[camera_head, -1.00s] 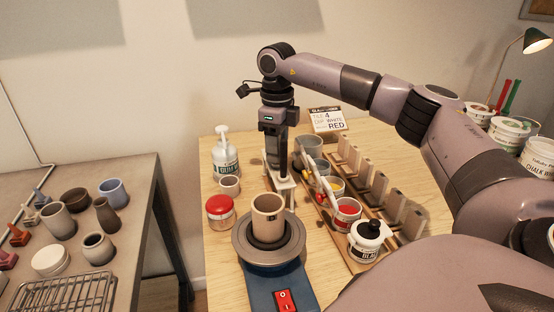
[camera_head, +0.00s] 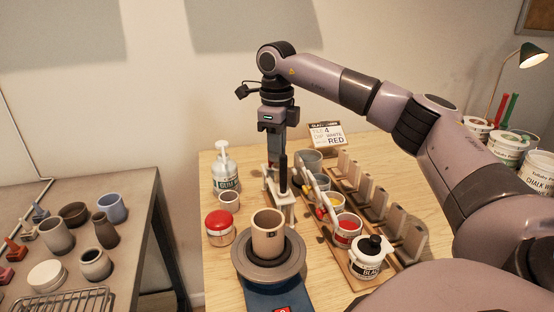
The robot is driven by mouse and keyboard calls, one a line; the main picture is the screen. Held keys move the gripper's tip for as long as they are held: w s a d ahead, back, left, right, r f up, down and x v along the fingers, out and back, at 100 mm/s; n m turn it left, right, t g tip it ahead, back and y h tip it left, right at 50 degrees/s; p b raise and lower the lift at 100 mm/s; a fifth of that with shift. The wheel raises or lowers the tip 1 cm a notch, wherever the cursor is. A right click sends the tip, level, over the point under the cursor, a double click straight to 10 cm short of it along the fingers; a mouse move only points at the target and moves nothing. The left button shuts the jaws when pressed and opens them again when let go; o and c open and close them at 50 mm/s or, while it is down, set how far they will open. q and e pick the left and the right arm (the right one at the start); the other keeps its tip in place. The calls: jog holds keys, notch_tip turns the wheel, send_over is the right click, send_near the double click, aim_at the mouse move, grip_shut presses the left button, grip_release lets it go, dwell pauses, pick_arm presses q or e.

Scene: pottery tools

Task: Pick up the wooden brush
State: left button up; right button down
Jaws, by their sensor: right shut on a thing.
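My right gripper (camera_head: 279,152) hangs pointing down from the arm above the back middle of the wooden table. It is shut on a slim dark upright thing (camera_head: 283,176), which I take to be the wooden brush. Most of the brush is hidden by the fingers, and no wood shows clearly. Its lower end is in front of a small white stand (camera_head: 290,198); I cannot tell whether they touch. My left gripper is out of view.
A beige cup (camera_head: 268,236) stands on the pottery wheel (camera_head: 252,270) in front. A pump bottle (camera_head: 225,168) and red-lidded jar (camera_head: 220,228) stand left. Paint pots (camera_head: 347,230), a black-capped bottle (camera_head: 368,258) and a tile rack (camera_head: 391,222) stand right. A grey table (camera_head: 140,185) holds pottery.

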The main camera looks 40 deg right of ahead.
notch_tip(320, 180, up, 8)
jog(key=shift+r, duration=0.2)
notch_tip(320, 180, up, 6)
jog(key=p, duration=0.2)
jog(key=shift+f+p, duration=0.1)
jog(key=shift+p, duration=0.25)
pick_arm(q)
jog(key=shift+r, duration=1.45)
pick_arm(e)
jog(key=shift+r, duration=1.25)
jog(key=shift+w+f, duration=0.1)
